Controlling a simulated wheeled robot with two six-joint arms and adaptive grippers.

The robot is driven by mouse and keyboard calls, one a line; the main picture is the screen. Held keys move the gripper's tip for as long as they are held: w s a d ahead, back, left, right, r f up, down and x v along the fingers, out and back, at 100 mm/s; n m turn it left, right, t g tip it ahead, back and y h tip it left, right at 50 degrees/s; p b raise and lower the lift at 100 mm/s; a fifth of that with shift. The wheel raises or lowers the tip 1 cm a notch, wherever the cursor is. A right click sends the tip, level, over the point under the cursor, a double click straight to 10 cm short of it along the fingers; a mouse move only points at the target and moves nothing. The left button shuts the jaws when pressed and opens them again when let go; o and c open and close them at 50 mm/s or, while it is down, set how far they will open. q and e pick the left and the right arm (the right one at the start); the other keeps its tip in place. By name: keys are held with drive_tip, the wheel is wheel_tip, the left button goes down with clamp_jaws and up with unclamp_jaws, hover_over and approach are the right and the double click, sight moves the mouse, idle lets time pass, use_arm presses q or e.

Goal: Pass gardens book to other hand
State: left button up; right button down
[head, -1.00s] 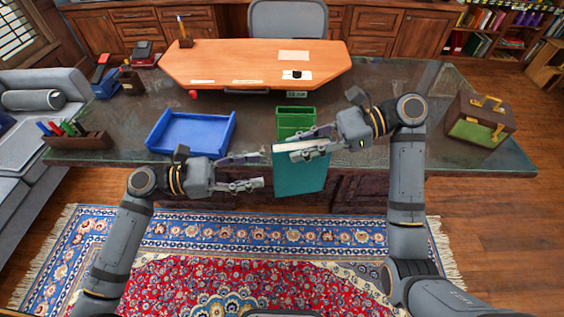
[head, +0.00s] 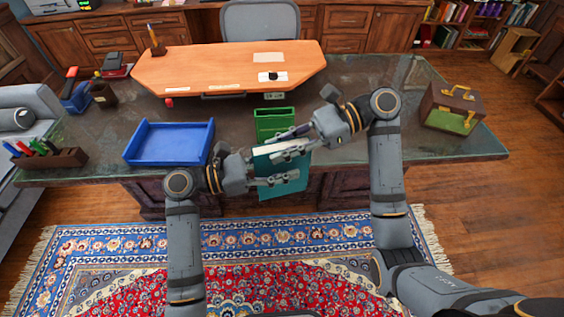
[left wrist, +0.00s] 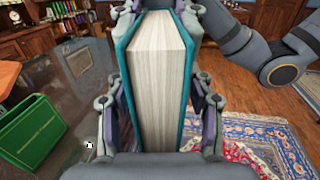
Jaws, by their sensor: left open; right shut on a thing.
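The teal gardens book (head: 283,181) hangs upright in front of the desk's front edge. My right gripper (head: 290,149) is shut on its upper part. My left gripper (head: 272,168) is open, with its fingers on either side of the book. In the left wrist view the book's pale page block (left wrist: 158,80) and teal covers stand between the left fingers (left wrist: 160,110). From these views I cannot tell whether those fingers touch the covers.
A green bin (head: 274,122) stands on the glass-topped desk (head: 350,97) just behind the book, and also shows in the left wrist view (left wrist: 32,130). A blue tray (head: 168,143) lies to the left. A brown and green case (head: 451,107) stands at right. A patterned rug (head: 120,245) covers the floor.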

use_arm(q)
clamp_jaws()
use_arm(e)
drive_tip(key=c, duration=1)
unclamp_jaws()
